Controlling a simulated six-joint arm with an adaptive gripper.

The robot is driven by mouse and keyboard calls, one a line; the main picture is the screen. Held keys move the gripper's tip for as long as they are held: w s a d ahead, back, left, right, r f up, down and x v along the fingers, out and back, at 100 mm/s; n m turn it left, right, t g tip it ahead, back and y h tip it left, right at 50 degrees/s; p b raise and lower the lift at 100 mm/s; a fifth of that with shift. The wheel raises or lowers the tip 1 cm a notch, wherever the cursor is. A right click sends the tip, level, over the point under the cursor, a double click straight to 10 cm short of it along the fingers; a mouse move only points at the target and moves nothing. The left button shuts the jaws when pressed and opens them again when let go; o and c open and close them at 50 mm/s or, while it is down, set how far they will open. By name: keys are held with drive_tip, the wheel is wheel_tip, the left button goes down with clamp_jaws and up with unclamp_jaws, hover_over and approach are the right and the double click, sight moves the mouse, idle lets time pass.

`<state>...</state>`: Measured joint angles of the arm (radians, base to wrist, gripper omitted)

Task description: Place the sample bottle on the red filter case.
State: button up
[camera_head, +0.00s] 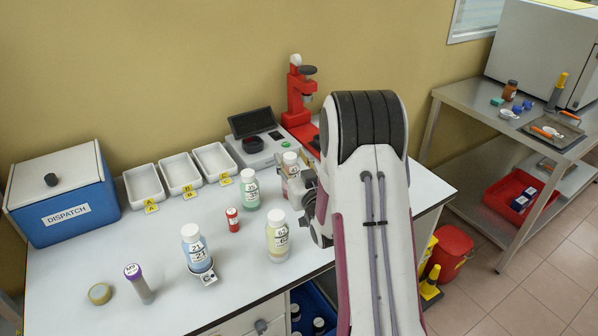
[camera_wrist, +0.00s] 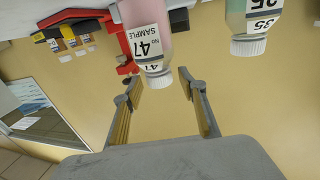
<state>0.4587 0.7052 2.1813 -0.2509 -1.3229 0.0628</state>
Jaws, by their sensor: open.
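The pink sample bottle labelled 47 (camera_wrist: 146,38) appears inverted in the wrist view, its white cap near and between my open fingertips. My gripper (camera_wrist: 160,88) holds nothing. In the head view a white-capped bottle (camera_head: 290,160) stands at the back right of the bench, partly covered by my gripper (camera_head: 296,188), beside its right side. I cannot tell from the wrist view whether a finger touches the bottle. A flat red surface (camera_head: 304,133) lies by the red press, largely hidden by my arm; I cannot tell whether it is the red filter case.
Green bottle 35 (camera_head: 250,190), yellow bottle 62 (camera_head: 278,238) and blue bottle 21 (camera_head: 194,245) stand nearby. A small red cylinder (camera_head: 233,220) is between them. The red press (camera_head: 297,90) and an instrument (camera_head: 253,148) are behind. Three white trays (camera_head: 179,172) line the back.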

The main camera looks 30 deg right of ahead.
drive_tip(key=shift+s, duration=0.1)
drive_tip(key=v, duration=1.1)
drive_tip(key=shift+s, duration=0.35)
drive_tip(key=shift+a+r, duration=0.15)
drive_tip(key=shift+a, duration=0.1)
drive_tip(key=s+a+r+n+g+y, duration=0.1)
drive_tip(key=s+a+r+g, duration=0.2)
drive_tip(key=a+r+g, duration=0.4)
drive_tip(key=s+a+g+y, duration=0.1)
drive_tip(key=s+a, duration=0.3)
drive_tip(key=s, duration=0.4)
drive_tip(key=s+a+r+n+g+y, duration=0.1)
drive_tip(key=s+a+g, duration=0.1)
drive_tip(key=s+a, duration=0.3)
drive_tip(key=s+a+r+g, duration=0.1)
drive_tip(key=s+a, duration=0.4)
drive_tip(key=s, duration=0.7)
drive_tip(key=shift+s+r+g+y, duration=0.25)
drive_tip(key=shift+g+y, duration=0.15)
drive_tip(key=shift+g, duration=0.1)
